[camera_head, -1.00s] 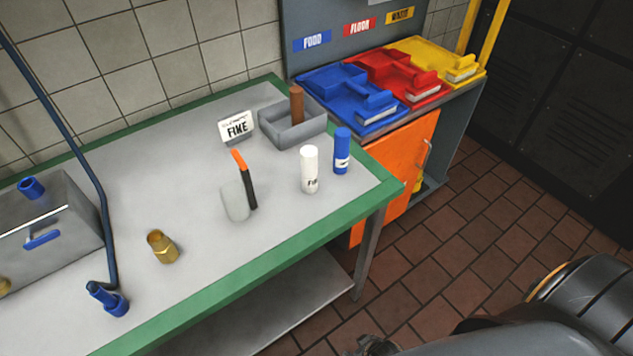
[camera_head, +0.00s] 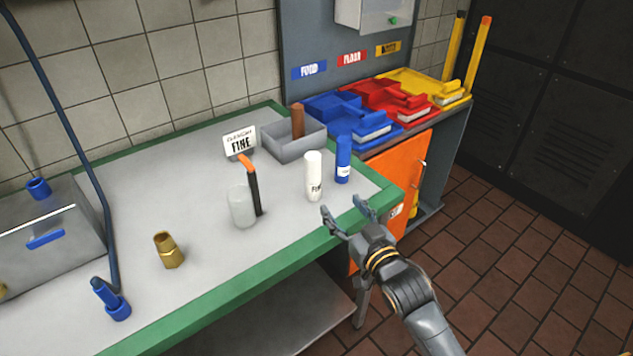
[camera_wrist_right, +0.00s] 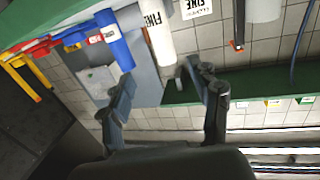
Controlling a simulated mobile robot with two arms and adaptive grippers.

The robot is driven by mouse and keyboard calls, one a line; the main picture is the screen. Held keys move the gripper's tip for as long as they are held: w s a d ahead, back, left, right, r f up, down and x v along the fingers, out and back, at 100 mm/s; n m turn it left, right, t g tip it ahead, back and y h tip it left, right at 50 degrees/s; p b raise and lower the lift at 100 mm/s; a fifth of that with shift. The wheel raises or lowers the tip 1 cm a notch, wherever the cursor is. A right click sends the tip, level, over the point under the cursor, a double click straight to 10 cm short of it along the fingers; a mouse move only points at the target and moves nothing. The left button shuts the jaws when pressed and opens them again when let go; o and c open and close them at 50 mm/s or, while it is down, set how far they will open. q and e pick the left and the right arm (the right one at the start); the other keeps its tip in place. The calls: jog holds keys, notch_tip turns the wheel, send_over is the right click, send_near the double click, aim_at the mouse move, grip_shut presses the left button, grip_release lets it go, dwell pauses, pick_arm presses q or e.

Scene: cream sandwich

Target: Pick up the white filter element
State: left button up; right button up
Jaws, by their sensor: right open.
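The white filter element (camera_head: 313,177) is a white cylinder with dark lettering, standing upright on the table near its right front edge. It also shows in the right wrist view (camera_wrist_right: 160,38), ahead of the fingers. My right gripper (camera_head: 343,208) is open and empty at the green table edge, in front of the white element and apart from it. Its spread fingers also show in the right wrist view (camera_wrist_right: 165,90). A blue cylinder (camera_head: 343,160) stands upright just right of the white one. My left gripper is not in view.
The table (camera_head: 110,190) has a green rim. A clear cup (camera_head: 242,207), an orange-tipped black stick (camera_head: 253,190), a brass fitting (camera_head: 168,250) and a FINE sign (camera_head: 240,143) stand left of the element. A grey tray (camera_head: 293,148) is behind it. Blue, red and yellow brush sets lie beyond.

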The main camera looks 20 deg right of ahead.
aim_at(316, 169)
jog(key=w, duration=0.5)
jog(key=w+a+r+p, duration=0.1)
jog(key=w, duration=0.2)
jog(key=shift+r, duration=0.1)
jog(key=shift+w+a+r+p, duration=0.1)
jog(key=shift+w+a+p, duration=0.1)
jog(key=shift+w, duration=0.75)
jog(key=shift+w+a+p, duration=0.15)
jog(key=shift+w+p, duration=0.05)
jog(key=shift+w, duration=0.8)
jog(key=shift+w+a+r+p, duration=0.1)
jog(key=shift+w+a+p, duration=0.1)
jog(key=shift+w, duration=0.75)
jog(key=c, duration=1.3)
jog(key=shift+o, duration=0.2)
